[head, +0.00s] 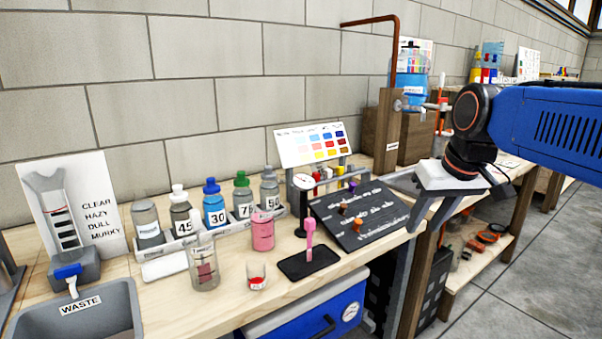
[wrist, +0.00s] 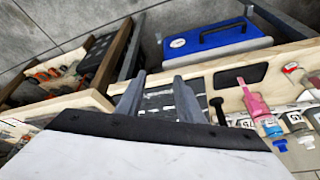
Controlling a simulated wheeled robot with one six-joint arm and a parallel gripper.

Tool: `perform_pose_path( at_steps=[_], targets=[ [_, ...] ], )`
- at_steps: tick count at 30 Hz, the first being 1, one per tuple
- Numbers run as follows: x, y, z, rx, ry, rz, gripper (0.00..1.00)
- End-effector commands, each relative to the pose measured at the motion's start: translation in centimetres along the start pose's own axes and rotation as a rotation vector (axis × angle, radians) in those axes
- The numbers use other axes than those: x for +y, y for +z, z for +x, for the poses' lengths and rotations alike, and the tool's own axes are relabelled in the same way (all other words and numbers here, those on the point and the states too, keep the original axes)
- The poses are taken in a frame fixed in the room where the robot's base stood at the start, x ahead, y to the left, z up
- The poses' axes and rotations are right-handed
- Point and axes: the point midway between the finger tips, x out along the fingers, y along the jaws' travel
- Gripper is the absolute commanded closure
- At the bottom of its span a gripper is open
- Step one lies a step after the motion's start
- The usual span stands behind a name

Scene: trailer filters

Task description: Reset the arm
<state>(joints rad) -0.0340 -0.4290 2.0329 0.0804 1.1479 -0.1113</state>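My gripper (head: 427,226) hangs at the right of the bench in the head view, its grey fingers pointing down. The dark board shows between and beyond the fingers.
Labelled bottles (head: 214,205) stand in a rack along the wall. A pink bottle (head: 263,232), a clear jar (head: 204,265), a small cup (head: 257,275) and a black tray (head: 308,262) stand in front. A waste sink (head: 115,309) is at left; a blue box (head: 310,318) is below.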

Motion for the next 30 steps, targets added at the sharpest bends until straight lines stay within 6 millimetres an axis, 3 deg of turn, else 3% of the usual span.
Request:
perform_pose_path(
  at_steps=[1,9,15,21,30],
  targets=[
    [0.2,2.3,0.6,0.001,0.008,0.010,0.66],
    [1.0,13.0,4.7,0.011,0.052,0.062,0.66],
    [1.4,19.3,7.8,0.018,0.076,0.092,0.66],
    [1.5,22.1,9.4,0.021,0.087,0.104,0.66],
    [1.5,22.3,9.6,0.021,0.088,0.106,0.66]
  ],
)
